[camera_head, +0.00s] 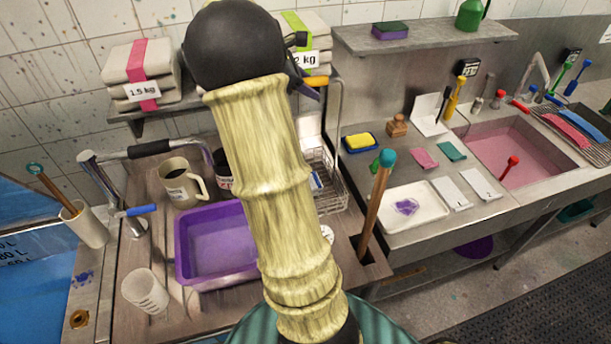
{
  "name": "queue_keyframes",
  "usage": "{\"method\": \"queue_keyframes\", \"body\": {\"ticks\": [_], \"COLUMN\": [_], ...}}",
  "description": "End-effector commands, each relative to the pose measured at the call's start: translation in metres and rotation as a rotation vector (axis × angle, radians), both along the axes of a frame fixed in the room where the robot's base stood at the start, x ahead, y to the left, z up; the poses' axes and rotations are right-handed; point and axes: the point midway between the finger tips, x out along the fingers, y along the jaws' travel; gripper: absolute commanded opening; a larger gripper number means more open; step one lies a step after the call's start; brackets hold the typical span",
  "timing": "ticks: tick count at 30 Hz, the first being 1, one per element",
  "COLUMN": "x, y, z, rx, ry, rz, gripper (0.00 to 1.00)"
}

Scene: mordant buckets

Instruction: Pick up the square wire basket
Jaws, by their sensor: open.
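The square wire basket (327,186) stands in the middle of the picture, on the wooden counter, just right of my pale bamboo-like arm link. The arm hides its left part. A small blue and white label or item shows at its visible left side. A thin metal bar rises behind it. My arm runs from the bottom middle up to a black ball joint at the top. My gripper's fingers cannot be made out; the arm and joint cover that area.
A purple tub (215,273) and a cream mug (182,184) stand left of the arm. A teal-topped wooden stick (377,205) stands upright just right of the basket. A yellow sponge (360,141) and white tray (412,206) lie farther right. A shelf holds weighted bags (141,70) above.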

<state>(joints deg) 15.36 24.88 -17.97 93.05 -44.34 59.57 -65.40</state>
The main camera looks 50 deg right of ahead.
Motion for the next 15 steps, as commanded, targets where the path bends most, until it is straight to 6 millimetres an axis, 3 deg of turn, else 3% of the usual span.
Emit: {"method": "queue_keyframes", "body": {"ticks": [10,15], "x": [0.0001,0.0001], "y": [0.0001,0.0002], "z": [0.0004,0.0005], "rx": [0.0,0.0], "ry": [-0.001,-0.001], "rz": [-0.001,-0.001], "gripper": [0.49,0.17]}}
